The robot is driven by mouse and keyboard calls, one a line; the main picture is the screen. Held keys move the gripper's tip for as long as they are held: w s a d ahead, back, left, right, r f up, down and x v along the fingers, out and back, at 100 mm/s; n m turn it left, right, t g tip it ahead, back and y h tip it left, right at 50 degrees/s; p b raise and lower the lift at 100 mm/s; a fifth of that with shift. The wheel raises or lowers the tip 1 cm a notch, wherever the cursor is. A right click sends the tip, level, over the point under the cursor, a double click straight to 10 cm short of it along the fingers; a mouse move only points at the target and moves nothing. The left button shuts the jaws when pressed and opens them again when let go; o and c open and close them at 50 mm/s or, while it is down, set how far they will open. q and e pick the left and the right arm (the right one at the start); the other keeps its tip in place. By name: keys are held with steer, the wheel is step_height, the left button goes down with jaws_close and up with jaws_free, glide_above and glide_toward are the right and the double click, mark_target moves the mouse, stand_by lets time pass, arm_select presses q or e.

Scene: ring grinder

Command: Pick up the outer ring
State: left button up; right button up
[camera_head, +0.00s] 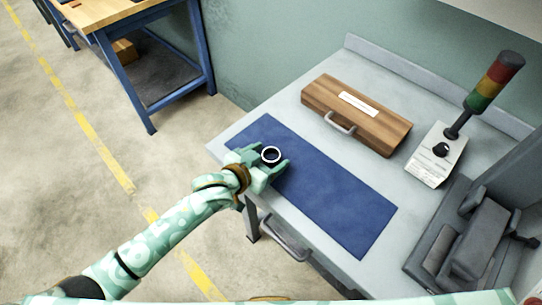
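The outer ring (262,156) is a small ring with a pale rim and a dark centre, over the blue mat (335,208) near its left end. My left gripper (269,160) reaches in from the lower left, with its green fingers on either side of the ring. I cannot tell whether the fingers touch the ring or whether it rests on the mat or is held just above it. My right gripper is not in view.
The mat lies on a grey worktable (285,110). A wooden case (375,122) with a metal handle lies behind it. A signal light (493,82) on a control box (434,165) and a dark machine (475,245) stand at the right. The mat's right part is clear.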

arm_select(q)
steer(key=c, duration=1)
steer(key=shift+r, duration=0.15)
